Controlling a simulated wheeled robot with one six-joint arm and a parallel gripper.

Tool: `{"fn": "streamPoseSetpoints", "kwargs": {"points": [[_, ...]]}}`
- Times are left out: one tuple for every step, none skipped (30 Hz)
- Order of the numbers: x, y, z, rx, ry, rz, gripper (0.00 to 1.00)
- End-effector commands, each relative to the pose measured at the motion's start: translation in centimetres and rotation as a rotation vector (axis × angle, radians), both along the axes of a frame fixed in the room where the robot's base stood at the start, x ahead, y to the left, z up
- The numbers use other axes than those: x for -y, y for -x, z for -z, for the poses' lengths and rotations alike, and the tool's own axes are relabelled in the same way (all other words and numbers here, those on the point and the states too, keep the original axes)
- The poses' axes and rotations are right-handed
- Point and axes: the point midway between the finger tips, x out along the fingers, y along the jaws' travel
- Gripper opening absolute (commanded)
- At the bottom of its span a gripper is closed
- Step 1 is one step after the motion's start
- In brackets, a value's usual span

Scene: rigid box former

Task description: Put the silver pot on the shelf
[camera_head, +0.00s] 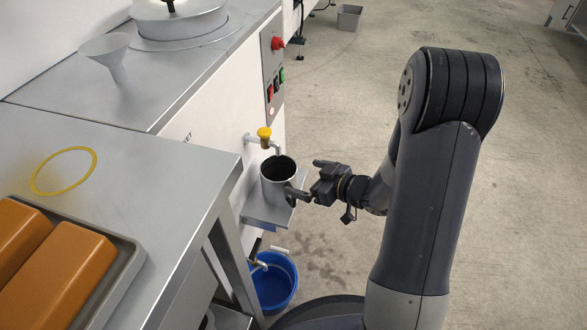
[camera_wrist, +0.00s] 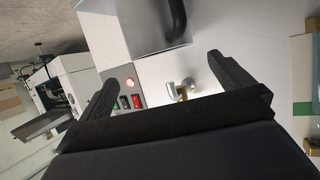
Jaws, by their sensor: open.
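The silver pot (camera_head: 278,186) is a cylinder with a dark inside and a dark handle. It stands upright on a small metal shelf (camera_head: 262,215) on the machine's side, under a tap with a yellow knob. My gripper (camera_head: 308,180) is open and empty, just right of the pot on the handle side. In the wrist view the dark curved handle (camera_wrist: 177,22) is ahead of and between my spread fingers (camera_wrist: 167,85), apparently apart from them. In the head view one finger overlaps the handle, so contact is hard to judge.
The yellow-knobbed tap (camera_head: 264,134) is close above the pot. A control panel (camera_head: 272,75) is on the machine wall. A blue bucket (camera_head: 274,285) is below. A metal counter (camera_head: 120,185) with a tray of orange blocks is left. Open floor is to the right.

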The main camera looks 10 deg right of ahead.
Motion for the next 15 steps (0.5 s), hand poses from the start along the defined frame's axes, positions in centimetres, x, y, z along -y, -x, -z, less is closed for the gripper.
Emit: {"fn": "streamPoseSetpoints", "kwargs": {"points": [[0.7,0.6,-0.7,0.000,-0.001,0.004,1.00],[1.0,0.9,-0.8,0.000,0.000,0.004,1.00],[1.4,1.2,-1.0,0.000,0.000,0.004,1.00],[1.6,1.5,-1.1,-0.001,-0.001,0.003,1.00],[1.8,1.7,-1.2,0.000,0.000,0.002,1.00],[2.0,1.9,-1.3,0.001,-0.001,0.002,1.00],[2.1,2.0,-1.4,0.001,-0.001,0.002,1.00],[2.2,2.2,-1.4,0.000,0.000,0.001,1.00],[2.3,2.3,-1.4,0.000,0.000,0.000,1.00],[2.4,2.4,-1.4,0.000,0.000,-0.001,1.00],[2.4,2.4,-1.4,0.000,0.000,-0.001,1.00],[2.4,2.5,-1.4,0.000,0.000,-0.001,1.00],[2.4,2.5,-1.4,0.000,0.000,-0.001,1.00],[2.4,2.5,-1.4,0.000,0.000,-0.001,1.00],[2.4,2.5,-1.4,0.000,0.000,-0.001,1.00]]}}
